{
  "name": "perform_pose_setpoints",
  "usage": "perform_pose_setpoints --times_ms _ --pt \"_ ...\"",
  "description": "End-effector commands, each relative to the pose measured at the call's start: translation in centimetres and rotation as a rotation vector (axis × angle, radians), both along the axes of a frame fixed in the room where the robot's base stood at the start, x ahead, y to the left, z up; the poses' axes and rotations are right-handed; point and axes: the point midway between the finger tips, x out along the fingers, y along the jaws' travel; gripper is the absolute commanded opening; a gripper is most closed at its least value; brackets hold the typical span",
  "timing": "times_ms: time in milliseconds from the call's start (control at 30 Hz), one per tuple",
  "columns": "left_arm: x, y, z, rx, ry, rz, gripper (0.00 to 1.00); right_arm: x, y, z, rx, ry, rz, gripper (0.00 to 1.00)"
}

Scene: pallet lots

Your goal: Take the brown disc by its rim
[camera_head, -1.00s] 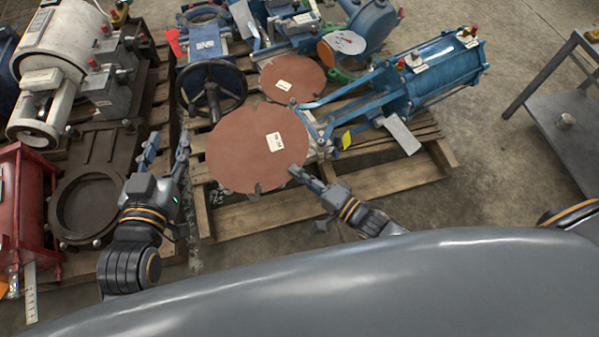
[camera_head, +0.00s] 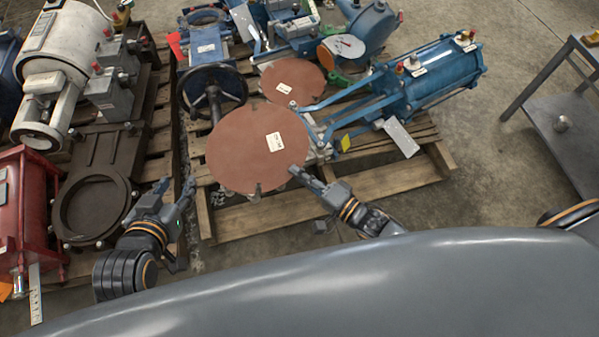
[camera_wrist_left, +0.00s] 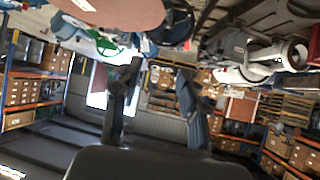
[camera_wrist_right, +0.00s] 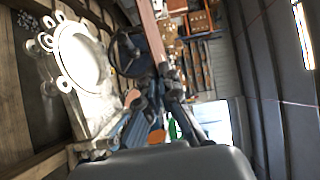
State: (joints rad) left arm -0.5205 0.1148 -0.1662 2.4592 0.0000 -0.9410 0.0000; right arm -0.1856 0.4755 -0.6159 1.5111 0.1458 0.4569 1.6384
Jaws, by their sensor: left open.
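My right gripper (camera_head: 297,173) is at the disc's near right rim. In the right wrist view its fingertips (camera_wrist_right: 163,76) close together with the rim between them. My left gripper (camera_head: 177,186) is open and empty, left of the disc and apart from it. A smaller brown disc (camera_head: 293,80) lies behind the large one.
A black handwheel (camera_head: 213,92) stands close behind the large disc's left side. A blue cylinder actuator (camera_head: 430,78) lies on the wooden pallet (camera_head: 285,212). A dark valve body (camera_head: 92,203) is near my left gripper.

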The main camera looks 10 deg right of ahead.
Motion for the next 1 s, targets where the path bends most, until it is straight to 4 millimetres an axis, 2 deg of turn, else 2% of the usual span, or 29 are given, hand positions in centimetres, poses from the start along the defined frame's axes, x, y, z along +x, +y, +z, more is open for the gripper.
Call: perform_pose_setpoints --times_ms 1000 --pt "-6.3 2.3 -4.3 0.083 0.375 0.028 0.42 0.0 0.0 1.8 0.000 -0.002 0.000 0.00"
